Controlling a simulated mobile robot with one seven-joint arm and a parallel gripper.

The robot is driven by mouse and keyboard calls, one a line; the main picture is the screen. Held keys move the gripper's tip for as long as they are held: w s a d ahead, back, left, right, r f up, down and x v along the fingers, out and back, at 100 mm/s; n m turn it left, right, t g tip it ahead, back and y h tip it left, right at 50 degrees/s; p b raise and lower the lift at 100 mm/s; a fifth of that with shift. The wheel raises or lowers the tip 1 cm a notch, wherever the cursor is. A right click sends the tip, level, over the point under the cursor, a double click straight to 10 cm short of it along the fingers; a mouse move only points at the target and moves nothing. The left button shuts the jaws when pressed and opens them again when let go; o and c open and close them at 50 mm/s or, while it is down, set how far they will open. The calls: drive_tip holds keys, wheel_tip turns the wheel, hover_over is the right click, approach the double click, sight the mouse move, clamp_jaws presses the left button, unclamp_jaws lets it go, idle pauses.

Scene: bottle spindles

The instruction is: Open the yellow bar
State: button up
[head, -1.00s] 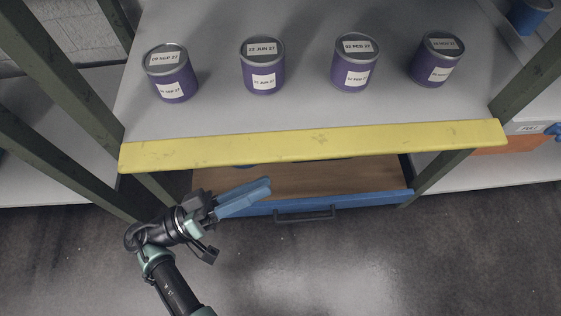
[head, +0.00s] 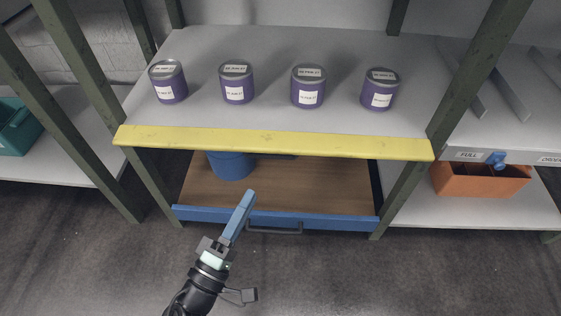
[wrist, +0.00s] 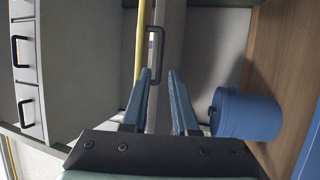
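The yellow bar (head: 275,142) runs level along the front edge of the grey shelf, unbroken from post to post. In the wrist view it is a thin upright yellow strip (wrist: 139,45) beyond my left finger. My gripper (head: 250,195) is below the bar, over the front edge of the open drawer, and points up towards the shelf. It touches neither the bar nor any can as far as I see. In the wrist view my gripper (wrist: 162,82) has its two blue fingers apart with nothing held between them.
Several purple labelled cans (head: 308,87) stand on the shelf behind the bar. Below, an open drawer with a blue front (head: 330,220) holds a blue container (head: 230,165). An orange bin (head: 480,180) sits at the right. The floor in front is clear.

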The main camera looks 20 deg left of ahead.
sight(273, 156)
drive_tip(key=b+x, duration=0.2)
drive_tip(key=x, duration=0.9)
drive_tip(key=shift+w+b, duration=0.15)
drive_tip(key=shift+b, duration=0.25)
drive_tip(key=shift+c, duration=0.3)
clamp_jaws()
